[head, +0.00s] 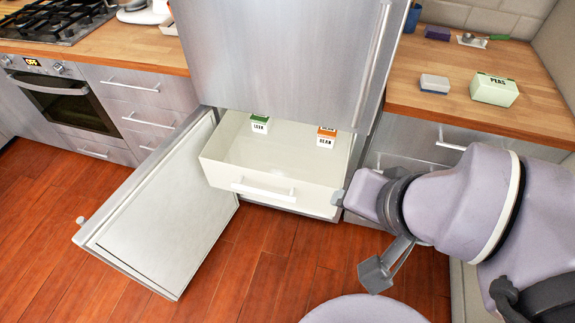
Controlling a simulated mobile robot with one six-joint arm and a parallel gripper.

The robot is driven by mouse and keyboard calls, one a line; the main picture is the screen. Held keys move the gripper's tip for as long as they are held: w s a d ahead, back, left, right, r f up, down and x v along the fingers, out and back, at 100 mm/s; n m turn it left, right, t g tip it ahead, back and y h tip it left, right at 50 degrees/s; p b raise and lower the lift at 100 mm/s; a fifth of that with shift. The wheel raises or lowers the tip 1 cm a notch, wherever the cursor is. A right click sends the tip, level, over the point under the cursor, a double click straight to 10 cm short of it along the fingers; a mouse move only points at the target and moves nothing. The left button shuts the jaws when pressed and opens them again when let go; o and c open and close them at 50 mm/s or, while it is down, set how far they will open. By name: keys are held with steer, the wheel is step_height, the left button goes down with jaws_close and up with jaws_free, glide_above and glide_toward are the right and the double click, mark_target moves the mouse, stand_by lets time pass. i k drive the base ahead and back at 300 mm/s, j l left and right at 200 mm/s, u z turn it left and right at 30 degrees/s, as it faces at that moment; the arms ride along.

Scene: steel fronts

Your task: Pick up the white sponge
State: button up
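A small block with a white top and a blue lower part (434,84), which looks like the white sponge, lies on the right wooden counter near its front edge. My gripper (356,234) is well below and to the left of it, in front of the lower cabinets and beside the open drawer's right front corner. Its two fingers are spread apart, with nothing seen between them.
A PEAS box (494,90) sits right of the sponge. A dark purple block (438,33) and a green-handled utensil (484,38) lie farther back. The pulled-out drawer (222,172) holds two small boxes; an open door (165,220) stands left of it.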

mark_target(434, 84)
steer(key=i+l+u, duration=0.45)
steer(key=l, duration=0.3)
steer(key=l+u, duration=0.25)
steer(key=l, duration=0.15)
steer(key=i+l+u, duration=0.2)
steer(key=l, duration=0.25)
steer(key=l+u, duration=0.25)
steer(key=l, duration=0.2)
